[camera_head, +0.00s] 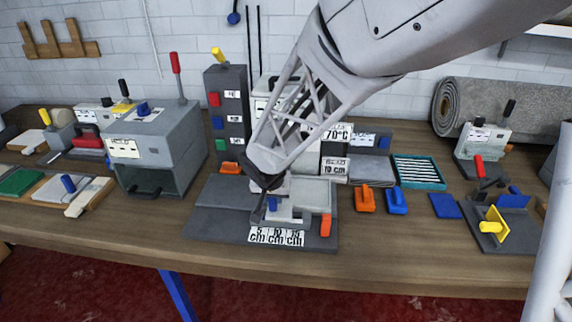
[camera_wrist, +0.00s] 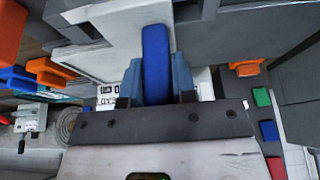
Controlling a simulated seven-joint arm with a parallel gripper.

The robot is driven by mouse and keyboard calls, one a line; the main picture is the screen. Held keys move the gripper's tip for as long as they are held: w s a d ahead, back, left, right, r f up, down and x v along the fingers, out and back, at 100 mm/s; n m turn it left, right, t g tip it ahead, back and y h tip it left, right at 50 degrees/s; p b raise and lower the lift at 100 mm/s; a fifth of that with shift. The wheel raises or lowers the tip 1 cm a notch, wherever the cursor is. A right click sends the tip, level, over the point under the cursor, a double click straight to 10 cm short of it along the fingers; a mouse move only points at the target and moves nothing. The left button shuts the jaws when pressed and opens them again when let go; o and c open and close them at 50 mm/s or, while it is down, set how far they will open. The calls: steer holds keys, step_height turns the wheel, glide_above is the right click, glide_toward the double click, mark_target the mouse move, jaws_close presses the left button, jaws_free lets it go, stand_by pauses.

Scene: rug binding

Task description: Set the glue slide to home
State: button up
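A grey bench unit with a flat base (camera_head: 215,222) stands at the table's centre, with a scale plate marked 5, 10 and 15 cm (camera_head: 276,237) at its front. A pale slide plate (camera_head: 312,196) lies on it and carries an upright blue handle (camera_head: 272,203). My gripper (camera_head: 267,192) reaches down to this handle. In the wrist view the blue handle (camera_wrist: 156,62) stands between my two fingers (camera_wrist: 157,78), which appear pressed against its sides. The pale plate also shows there (camera_wrist: 105,45). My arm hides part of the unit's back.
An orange block (camera_head: 325,225) stands at the unit's right front. Right of it are orange (camera_head: 365,199) and blue (camera_head: 397,200) clamps and a teal tray (camera_head: 419,172). A grey box machine (camera_head: 160,148) stands left. Front table strip is clear.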

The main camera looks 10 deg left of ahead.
jaws_close()
steer(key=shift+a, duration=0.1)
steer(key=a, duration=1.7)
steer(key=shift+a, duration=0.15)
steer(key=o, duration=0.7)
jaws_free()
steer(key=shift+c, duration=0.2)
steer(key=shift+r, duration=0.1)
steer(key=v, duration=0.7)
steer(key=shift+s+r, duration=0.2)
steer(key=shift+r, duration=0.1)
